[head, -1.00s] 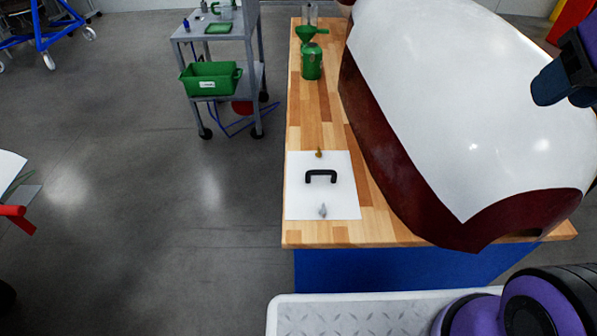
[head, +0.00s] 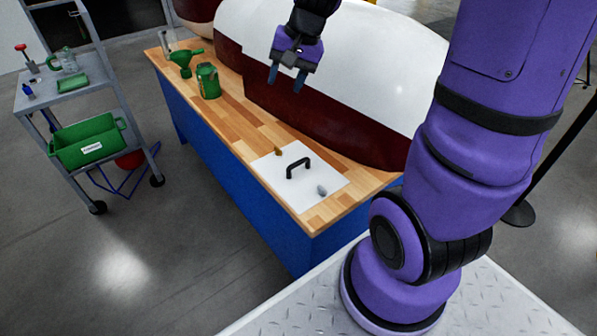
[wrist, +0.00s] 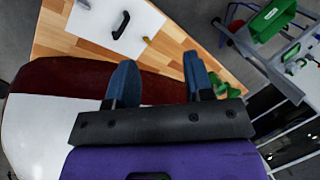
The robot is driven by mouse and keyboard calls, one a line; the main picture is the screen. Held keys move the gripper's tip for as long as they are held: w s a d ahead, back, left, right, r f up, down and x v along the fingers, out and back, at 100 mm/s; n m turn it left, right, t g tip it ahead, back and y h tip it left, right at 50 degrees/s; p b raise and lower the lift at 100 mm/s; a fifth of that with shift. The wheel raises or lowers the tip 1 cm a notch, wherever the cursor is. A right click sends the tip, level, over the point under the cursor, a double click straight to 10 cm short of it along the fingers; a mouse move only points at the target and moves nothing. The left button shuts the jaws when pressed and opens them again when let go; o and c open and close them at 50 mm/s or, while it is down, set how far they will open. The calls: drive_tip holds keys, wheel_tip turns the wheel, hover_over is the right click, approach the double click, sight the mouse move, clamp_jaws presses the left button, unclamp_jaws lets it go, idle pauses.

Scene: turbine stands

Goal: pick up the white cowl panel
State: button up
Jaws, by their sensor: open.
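The white cowl panel (head: 312,193) lies flat on the wooden bench top, near its front end. It has a black handle (head: 298,167) standing up in its middle. A brass-coloured fitting and a grey fitting sit at its opposite edges. The panel also shows at the top of the wrist view (wrist: 95,20), with its handle (wrist: 121,25). My gripper (head: 287,79) is open and empty, raised above the large white and dark red nacelle, beyond the panel and apart from it. Its two blue fingers (wrist: 160,82) also show in the wrist view with nothing between them.
The large white and dark red nacelle (head: 375,62) fills the right side of the bench (head: 230,120). A green can (head: 208,82) and a green funnel (head: 183,60) stand at the bench's far end. A grey trolley (head: 75,83) with a green bin (head: 88,141) stands left, across open floor.

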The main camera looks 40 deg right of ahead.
drive_tip(key=w+d+f+m+y, duration=0.1)
drive_tip(key=w+d+f+m, duration=0.2)
drive_tip(key=f, duration=0.4)
drive_tip(key=w+d+f+m, duration=0.2)
drive_tip(key=w+d+f, duration=0.1)
drive_tip(key=f, duration=0.4)
drive_tip(key=m, duration=0.5)
hover_over(300, 160)
drive_tip(key=s+d, duration=0.1)
drive_tip(key=d, duration=0.1)
drive_tip(key=shift+g+y, duration=0.3)
drive_tip(key=f, duration=1.5)
drive_tip(key=shift+s+d, duration=0.1)
drive_tip(key=shift+s, duration=0.1)
drive_tip(key=shift+x, duration=3.35)
drive_tip(key=shift+w, duration=0.1)
clamp_jaws()
